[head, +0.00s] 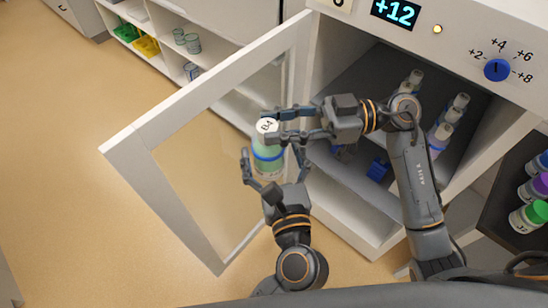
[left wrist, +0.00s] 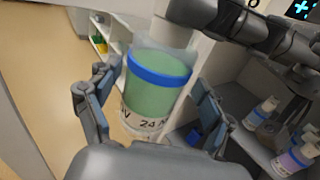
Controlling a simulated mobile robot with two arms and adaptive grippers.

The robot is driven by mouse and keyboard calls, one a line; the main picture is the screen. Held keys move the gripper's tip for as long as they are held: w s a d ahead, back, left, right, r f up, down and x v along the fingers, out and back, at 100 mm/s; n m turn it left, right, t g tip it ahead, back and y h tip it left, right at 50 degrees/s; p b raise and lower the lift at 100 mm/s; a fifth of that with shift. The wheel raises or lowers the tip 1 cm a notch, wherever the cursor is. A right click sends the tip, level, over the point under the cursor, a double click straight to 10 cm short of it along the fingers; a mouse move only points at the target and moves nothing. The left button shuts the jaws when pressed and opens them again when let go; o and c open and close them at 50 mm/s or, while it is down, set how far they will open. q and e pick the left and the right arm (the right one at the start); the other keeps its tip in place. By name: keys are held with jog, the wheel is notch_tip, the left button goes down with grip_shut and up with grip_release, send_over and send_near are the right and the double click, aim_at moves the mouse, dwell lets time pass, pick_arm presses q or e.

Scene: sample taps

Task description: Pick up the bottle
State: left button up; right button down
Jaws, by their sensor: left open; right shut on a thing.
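A bottle with a green body, a blue band and a white cap marked B4 (head: 267,163) hangs in front of the open cabinet. My right gripper (head: 267,126) is shut on its cap from the right. My left gripper (head: 272,155) is open below, with a finger on either side of the bottle's body. In the left wrist view the bottle (left wrist: 157,88) stands between the open fingers, with visible gaps at the sides.
The cabinet's glass door (head: 205,100) stands open to the left of my grippers. Several white-capped bottles (head: 443,132) and a blue item (head: 378,170) are inside the cabinet. A dark rack with colored-cap bottles (head: 528,217) is at the far right. A blue dial (head: 497,70) is above.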

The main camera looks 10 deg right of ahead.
pick_arm(q)
jog(key=shift+c, duration=0.3)
jog(key=c, duration=1.4)
pick_arm(e)
jog(key=c, duration=0.8)
grip_release()
